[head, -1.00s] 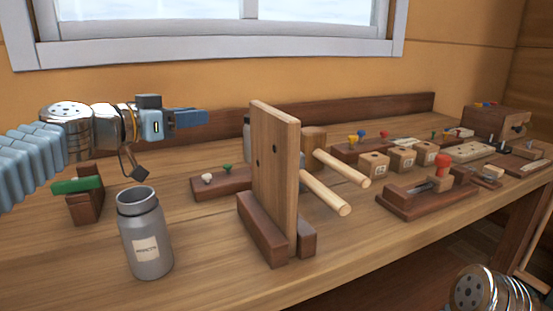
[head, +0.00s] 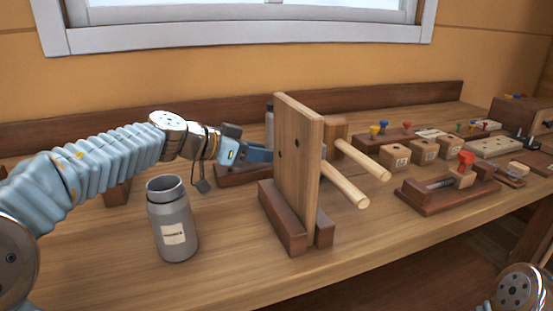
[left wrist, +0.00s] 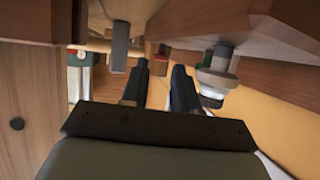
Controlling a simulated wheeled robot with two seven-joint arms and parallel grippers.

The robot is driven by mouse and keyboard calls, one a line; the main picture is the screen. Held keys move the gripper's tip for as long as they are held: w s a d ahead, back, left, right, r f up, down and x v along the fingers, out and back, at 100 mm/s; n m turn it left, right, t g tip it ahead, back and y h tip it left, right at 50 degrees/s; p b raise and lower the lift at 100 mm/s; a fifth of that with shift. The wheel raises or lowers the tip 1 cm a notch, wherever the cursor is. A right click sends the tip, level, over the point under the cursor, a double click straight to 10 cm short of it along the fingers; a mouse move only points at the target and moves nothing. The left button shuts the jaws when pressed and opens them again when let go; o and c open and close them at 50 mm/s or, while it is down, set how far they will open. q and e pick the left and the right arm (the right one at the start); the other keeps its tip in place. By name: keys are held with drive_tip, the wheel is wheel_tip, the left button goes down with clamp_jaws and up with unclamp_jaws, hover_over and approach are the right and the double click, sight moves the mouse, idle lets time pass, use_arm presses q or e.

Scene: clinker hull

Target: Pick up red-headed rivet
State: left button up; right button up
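In the head view, a small red-headed piece (head: 406,126) stands in the brown rack behind the wooden blocks, right of yellow- and blue-headed ones. My left gripper (head: 266,154) is left of the upright board (head: 298,165), well away from that rack, and partly covers a low brown block behind it. In the left wrist view its two dark fingers (left wrist: 162,82) are apart with nothing between them. A small red patch (left wrist: 158,60) shows beyond the gap; I cannot tell whether it is a rivet head. My right gripper is not in view.
A grey labelled jar (head: 173,225) stands in front of my left forearm. The board sits in a brown foot, with a mallet and wooden rods to its right. A clamp with a red knob (head: 466,158) is at the right.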

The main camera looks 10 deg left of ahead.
use_arm(q)
drive_tip(key=x, duration=0.3)
drive_tip(key=shift+a, duration=0.1)
clamp_jaws()
drive_tip(key=shift+s, duration=0.1)
